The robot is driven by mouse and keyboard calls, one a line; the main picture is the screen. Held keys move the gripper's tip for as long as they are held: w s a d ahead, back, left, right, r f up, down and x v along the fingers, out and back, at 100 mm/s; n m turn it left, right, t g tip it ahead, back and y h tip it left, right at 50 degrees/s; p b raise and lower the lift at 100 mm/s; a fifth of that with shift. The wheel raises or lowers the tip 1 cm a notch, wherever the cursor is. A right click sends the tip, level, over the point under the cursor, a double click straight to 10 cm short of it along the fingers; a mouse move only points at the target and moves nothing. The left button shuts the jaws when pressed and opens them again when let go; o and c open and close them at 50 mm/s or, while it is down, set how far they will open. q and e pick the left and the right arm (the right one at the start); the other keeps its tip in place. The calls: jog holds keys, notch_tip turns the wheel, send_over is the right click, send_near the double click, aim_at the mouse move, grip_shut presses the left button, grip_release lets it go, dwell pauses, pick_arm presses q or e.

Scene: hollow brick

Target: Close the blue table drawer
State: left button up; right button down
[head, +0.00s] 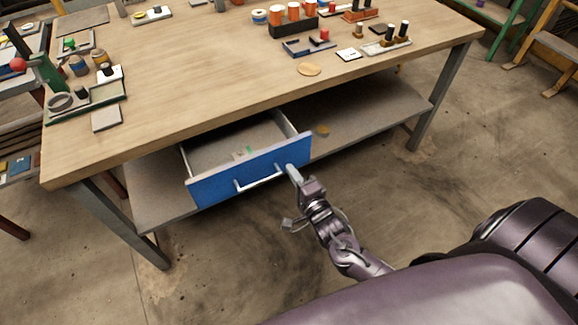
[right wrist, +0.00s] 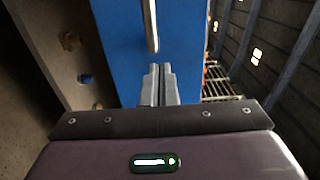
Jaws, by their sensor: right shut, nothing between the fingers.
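The blue table drawer (head: 213,188) hangs under the wooden workbench and is pulled out, with its grey inside and a few small items showing. A silver bar handle (head: 262,179) runs across its front. My right gripper (head: 290,169) is shut and empty, with its fingertips at the drawer front just right of the handle. In the right wrist view the shut fingers (right wrist: 161,72) point at the blue front (right wrist: 118,45), near the end of the handle (right wrist: 151,28). I cannot tell whether they touch it. My left gripper is not in view.
A lower shelf (head: 365,105) lies under the bench beside the drawer. Metal legs (head: 433,95) stand at its ends. The floor in front is clear.

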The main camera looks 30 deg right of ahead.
jog(key=shift+w, duration=1.2)
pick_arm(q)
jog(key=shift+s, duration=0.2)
